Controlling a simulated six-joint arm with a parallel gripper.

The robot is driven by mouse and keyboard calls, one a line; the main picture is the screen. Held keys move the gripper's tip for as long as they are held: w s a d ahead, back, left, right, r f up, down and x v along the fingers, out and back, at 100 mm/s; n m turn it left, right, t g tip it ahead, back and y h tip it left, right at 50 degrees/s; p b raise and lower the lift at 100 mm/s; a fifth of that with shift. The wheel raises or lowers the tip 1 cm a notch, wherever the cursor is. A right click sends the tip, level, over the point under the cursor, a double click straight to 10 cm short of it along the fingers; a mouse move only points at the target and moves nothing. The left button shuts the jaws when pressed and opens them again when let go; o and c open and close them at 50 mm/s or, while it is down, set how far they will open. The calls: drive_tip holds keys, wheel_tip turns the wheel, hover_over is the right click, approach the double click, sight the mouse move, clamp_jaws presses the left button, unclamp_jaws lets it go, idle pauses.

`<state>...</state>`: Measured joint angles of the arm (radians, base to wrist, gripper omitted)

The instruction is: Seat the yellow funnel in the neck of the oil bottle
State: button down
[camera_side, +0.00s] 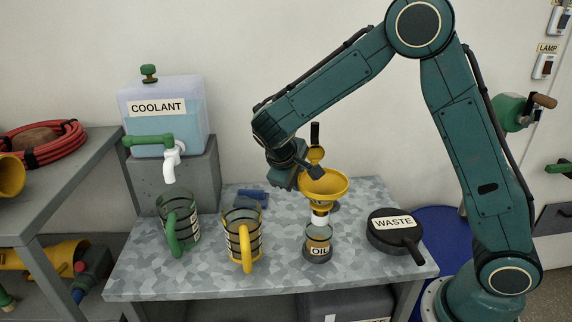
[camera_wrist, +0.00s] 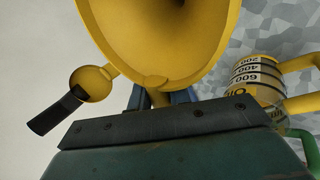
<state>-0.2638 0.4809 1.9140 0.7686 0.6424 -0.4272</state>
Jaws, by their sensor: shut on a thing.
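The yellow funnel (camera_side: 325,184) is upright or nearly so, directly above the oil bottle (camera_side: 318,243) on the table. The bottle has a pale neck (camera_side: 320,219) and an OIL label. The funnel's lower end is at or just above the neck; I cannot tell whether it is inside. My gripper (camera_side: 300,177) is shut on the funnel at its left side. In the wrist view the funnel (camera_wrist: 160,45) fills the top middle, beyond my gripper (camera_wrist: 162,98). A yellow knob (camera_wrist: 91,83) with a black end seems joined to the funnel. The bottle is not visible there.
A yellow-handled jug (camera_side: 243,240) and a green-handled jug (camera_side: 180,225) stand left of the bottle. A black WASTE pan (camera_side: 392,233) lies to its right. A blue item (camera_side: 252,195) lies behind. The coolant tank (camera_side: 163,115) stands at the back left. The front table strip is clear.

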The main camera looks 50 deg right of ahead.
drive_tip(key=shift+f, duration=1.1)
drive_tip(key=c, duration=1.2)
unclamp_jaws()
drive_tip(key=shift+c, duration=0.2)
drive_tip(key=shift+r, duration=0.1)
drive_tip(key=v, duration=1.3)
drive_tip(key=shift+a+r, duration=0.25)
